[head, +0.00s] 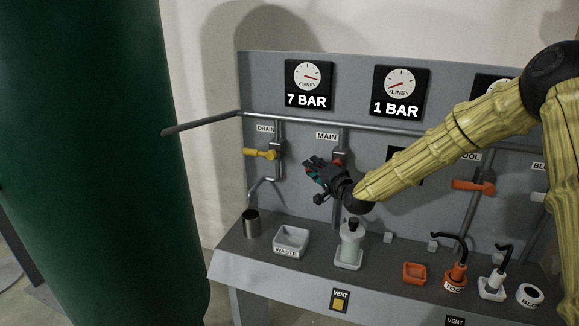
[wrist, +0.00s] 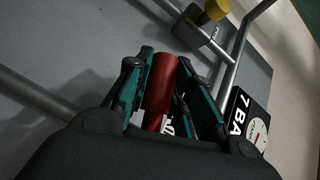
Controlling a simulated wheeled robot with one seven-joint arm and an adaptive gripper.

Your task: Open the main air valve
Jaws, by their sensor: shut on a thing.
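The main air valve sits on the pipe under the MAIN label (head: 327,137) on the grey panel. A bit of its red handle (head: 338,162) shows in the head view beside my gripper (head: 314,170). In the wrist view the red handle (wrist: 160,85) lies between the two green-sided fingers, and my gripper is shut on it. The valve body is mostly hidden behind my gripper. The tank gauge (head: 308,84) reads 7 BAR and the line gauge (head: 400,92) reads 1 BAR.
The drain valve's yellow handle (head: 260,153) is just left of my gripper. An orange-handled valve (head: 473,186) is to the right. Below on the bench stand a metal cup (head: 251,223), a WASTE tray (head: 291,241) and a pale bottle (head: 351,243). A green tank (head: 95,150) fills the left.

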